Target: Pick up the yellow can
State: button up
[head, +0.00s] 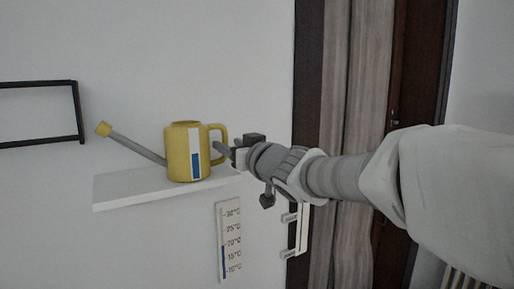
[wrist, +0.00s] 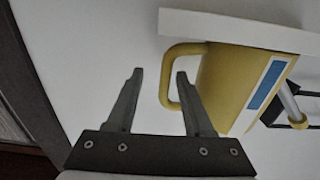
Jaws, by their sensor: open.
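The yellow can (head: 182,153) is a watering can with a grey spout, a yellow spout tip and a blue-and-white strip on its side. It stands upright on a small white wall shelf (head: 120,190). Its loop handle points right, towards my gripper (head: 226,152).
A thermometer-like scale (head: 231,243) hangs on the wall below the shelf (wrist: 240,30). A black frame (head: 80,112) is on the wall at left. A brown door (head: 408,90) and a grey curtain-like panel (head: 362,75) are behind my arm. The wall above the can is clear.

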jog(key=x, duration=0.3)
jog(key=shift+w+a+r, duration=0.1)
jog(key=shift+a, duration=0.45)
jog(key=shift+w+a, duration=0.25)
jog(key=shift+w, duration=0.15)
grip_shut()
jog(key=shift+r, duration=0.15)
dwell(0.5)
